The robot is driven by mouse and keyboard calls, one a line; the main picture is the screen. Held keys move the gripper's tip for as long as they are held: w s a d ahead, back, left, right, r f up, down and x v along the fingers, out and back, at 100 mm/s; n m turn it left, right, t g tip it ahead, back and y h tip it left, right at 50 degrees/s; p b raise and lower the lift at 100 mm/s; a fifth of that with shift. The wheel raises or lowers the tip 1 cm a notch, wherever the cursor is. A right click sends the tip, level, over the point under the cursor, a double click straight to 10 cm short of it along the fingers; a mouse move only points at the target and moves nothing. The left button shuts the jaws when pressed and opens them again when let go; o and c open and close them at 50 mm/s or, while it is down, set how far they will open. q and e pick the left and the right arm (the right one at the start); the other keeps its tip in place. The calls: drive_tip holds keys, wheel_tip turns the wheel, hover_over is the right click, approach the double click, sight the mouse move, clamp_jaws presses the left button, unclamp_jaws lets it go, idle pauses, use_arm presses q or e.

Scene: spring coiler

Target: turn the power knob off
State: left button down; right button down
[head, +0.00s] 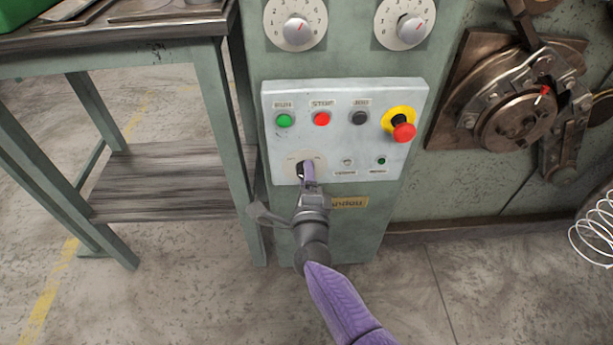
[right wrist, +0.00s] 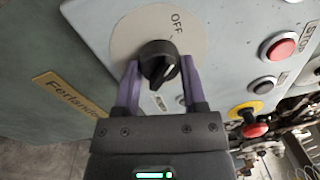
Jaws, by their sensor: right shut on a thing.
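The power knob (right wrist: 157,58) is black with a pale pointer line and sits on a round light dial plate (right wrist: 126,38) marked OFF. In the right wrist view the pointer line slants toward the lower right, away from the OFF lettering at the upper right. My right gripper (right wrist: 160,78) has one purple finger on each side of the knob and is shut on it. In the head view my right gripper (head: 306,172) reaches the lower left of the control panel (head: 340,92) and mostly hides the knob. My left gripper is not in view.
Above the knob are a green button (head: 284,120), a red button (head: 322,118), a dark button (head: 359,117) and a red emergency stop (head: 404,132). Two dials (head: 296,28) sit higher. A table (head: 115,42) stands left; coiler machinery (head: 515,110) is right.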

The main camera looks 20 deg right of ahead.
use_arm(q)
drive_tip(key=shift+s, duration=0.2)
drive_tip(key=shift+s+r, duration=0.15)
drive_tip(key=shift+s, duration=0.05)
use_arm(e)
drive_tip(key=shift+c, duration=0.7)
unclamp_jaws()
use_arm(q)
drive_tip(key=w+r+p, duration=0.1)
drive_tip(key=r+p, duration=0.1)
drive_tip(key=p, duration=0.1)
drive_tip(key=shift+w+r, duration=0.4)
use_arm(e)
drive_tip(key=v, duration=1)
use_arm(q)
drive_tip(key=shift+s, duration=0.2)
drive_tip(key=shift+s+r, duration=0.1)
use_arm(e)
drive_tip(key=shift+f, duration=0.1)
